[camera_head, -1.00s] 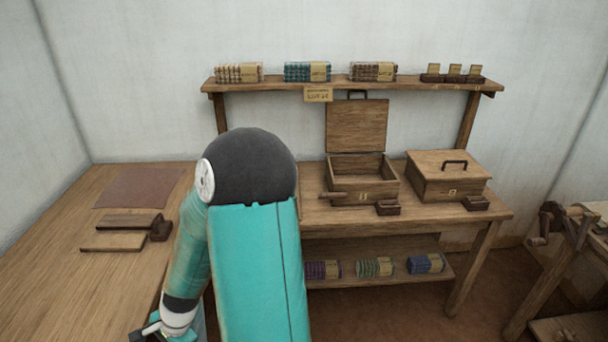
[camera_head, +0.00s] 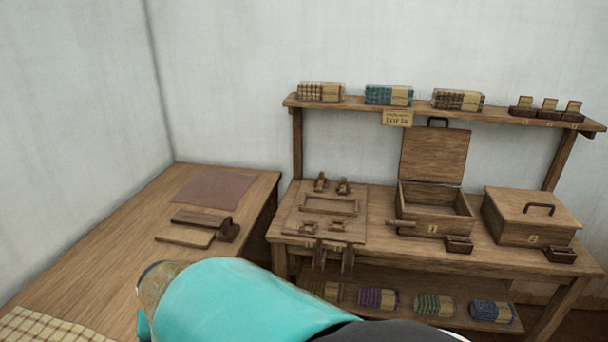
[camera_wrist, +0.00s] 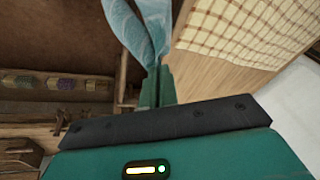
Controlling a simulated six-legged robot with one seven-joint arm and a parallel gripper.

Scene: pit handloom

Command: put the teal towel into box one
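Box one (camera_head: 436,228), a wooden box marked 1, stands on the bench at right with its lid (camera_head: 434,155) up and its inside looking empty. In the wrist view, my gripper (camera_wrist: 156,75) has its fingers together on a pale teal, creased cloth (camera_wrist: 140,28), which looks like the teal towel. The cloth is pinched at one end and fans out beyond the fingertips. In the head view my arm fills the bottom middle, and the gripper and held cloth are out of sight. Box one is well to the right of the arm.
Box two (camera_head: 528,222), lid closed, stands right of box one. A wooden jig board (camera_head: 290,222) lies left of it. Folded bundles, including a teal one (camera_head: 388,95), sit on the upper shelf; more lie below. A checked cloth (camera_head: 45,327) lies on the left table (camera_head: 110,265).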

